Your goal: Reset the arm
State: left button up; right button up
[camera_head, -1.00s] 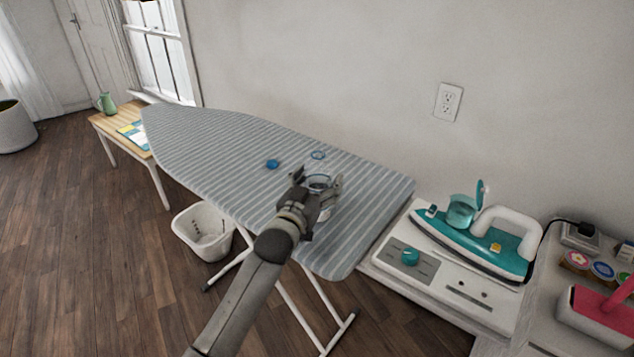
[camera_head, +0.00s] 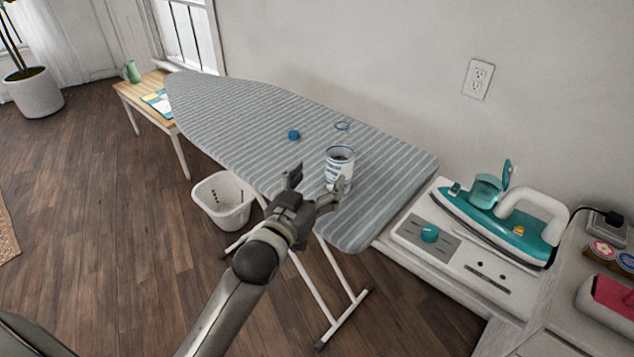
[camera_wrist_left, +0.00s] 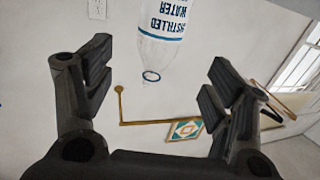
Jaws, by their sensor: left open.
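My left arm comes in from the bottom, and its gripper (camera_head: 316,182) is open and empty, at the near edge of the ironing board. A clear bottle with a blue and white label (camera_head: 339,168) stands upright on the board, just beyond the gripper and apart from it as far as I can tell. In the left wrist view, the spread fingers (camera_wrist_left: 160,82) have nothing between them that they touch. The bottle (camera_wrist_left: 160,22) shows there neck down, its label reading distilled water, its mouth uncapped. My right gripper is not in view.
The striped ironing board (camera_head: 240,120) holds a small blue cap (camera_head: 294,134). A white bin (camera_head: 223,200) stands below on the floor. A teal iron (camera_head: 500,225) rests on a white unit (camera_head: 470,275) at right. A wooden table (camera_head: 150,100) stands at far left.

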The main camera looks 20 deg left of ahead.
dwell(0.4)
pick_arm(q)
jog(key=s+f+g+y, duration=0.1)
jog(key=s+f+g, duration=0.6)
jog(key=s+f, duration=0.55)
jog(key=s+f+m+g, duration=0.1)
jog(key=s+f+g, duration=0.25)
jog(key=s, duration=0.55)
jog(key=s+f+g, duration=0.3)
jog(key=s+g, duration=0.1)
jog(key=s, duration=0.5)
notch_tip(320, 180, down, 26)
jog(key=s+g, duration=0.1)
jog(key=s+a+f+g, duration=0.1)
jog(key=s+a+f, duration=0.1)
jog(key=s+f, duration=1.5)
jog(key=shift+a+y, duration=0.25)
jog(key=shift+y, duration=0.05)
